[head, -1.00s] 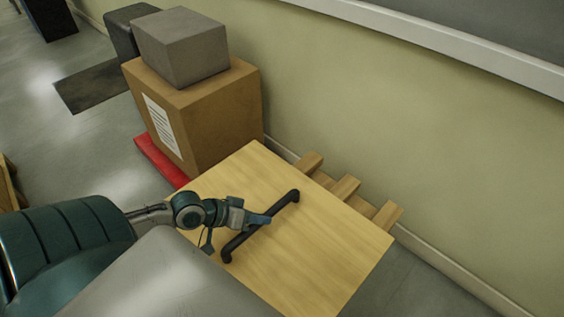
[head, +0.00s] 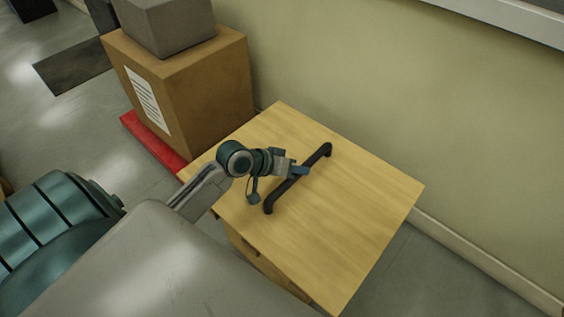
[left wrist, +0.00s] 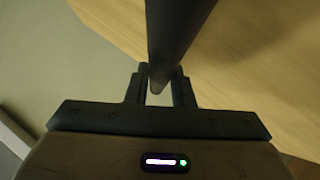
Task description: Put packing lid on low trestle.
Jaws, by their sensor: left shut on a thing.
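The packing lid (head: 365,215) is a flat, pale wooden board with a black bar handle (head: 321,156) on top. My left gripper (head: 300,171) is shut on the middle of that handle. In the left wrist view, the dark bar (left wrist: 174,40) runs between the jaws of my left gripper (left wrist: 158,88), with the lid (left wrist: 255,30) beyond it. Wooden parts (head: 262,264), probably the low trestle, show below the lid's front-left edge. The lid hides the rest, and I cannot tell whether it touches them. My right gripper is not in view.
A large cardboard box (head: 207,90) with a grey block (head: 170,25) on it stands on a red base (head: 150,142), close to the lid's far-left edge. The pale wall (head: 420,110) runs behind. Grey floor is clear at the lower right.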

